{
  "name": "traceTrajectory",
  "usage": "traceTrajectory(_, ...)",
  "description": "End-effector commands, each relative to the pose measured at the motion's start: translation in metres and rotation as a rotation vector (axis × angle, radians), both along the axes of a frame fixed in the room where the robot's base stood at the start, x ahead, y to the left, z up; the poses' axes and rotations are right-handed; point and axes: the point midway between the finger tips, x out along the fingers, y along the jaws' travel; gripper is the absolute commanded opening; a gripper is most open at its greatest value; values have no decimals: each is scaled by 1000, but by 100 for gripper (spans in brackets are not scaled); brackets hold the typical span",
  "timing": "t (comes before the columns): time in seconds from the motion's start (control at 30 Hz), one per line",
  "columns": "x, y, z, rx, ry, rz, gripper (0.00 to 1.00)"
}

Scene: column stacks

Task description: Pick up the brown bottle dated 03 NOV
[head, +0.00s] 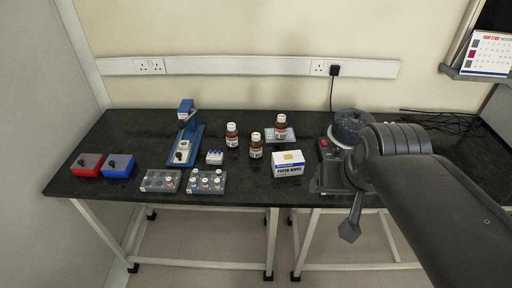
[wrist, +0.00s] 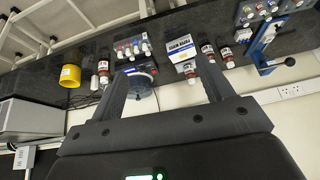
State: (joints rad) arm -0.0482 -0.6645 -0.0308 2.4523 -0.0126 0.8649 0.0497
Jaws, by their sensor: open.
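Three brown bottles with white caps stand near the middle of the bench in the head view: a left one (head: 232,138), a front one (head: 255,149) and a back one on a pale pad (head: 281,130). Their dates are too small to read. In the wrist view brown bottles show beyond my right finger (wrist: 208,51) (wrist: 227,57) (wrist: 190,71), and another one (wrist: 103,70) stands beyond my left finger. My gripper (wrist: 158,66) is open, with nothing between its fingers, apart from the bottles. I cannot tell which bottle reads 03 NOV.
A paper wipes box (head: 289,165) stands right of the front bottle. Grey racks (head: 207,183), a blue stand (head: 186,140), and red (head: 88,165) and blue (head: 118,166) boxes are left. My arm hides the bench's right part; the wrist view shows a yellow container (wrist: 70,76).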

Motion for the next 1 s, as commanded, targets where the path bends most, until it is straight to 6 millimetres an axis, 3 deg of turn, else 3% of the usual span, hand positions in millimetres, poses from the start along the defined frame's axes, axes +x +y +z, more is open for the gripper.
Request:
traceTrajectory(0.23, 79, 13, -2, 53, 22, -46, 73)
traceTrajectory(0.47, 153, 32, -20, 72, 33, -102, 73)
traceTrajectory(0.77, 245, 73, -66, 54, 26, -161, 73)
traceTrajectory(1.0, 308, 117, -115, 15, -7, -186, 73)
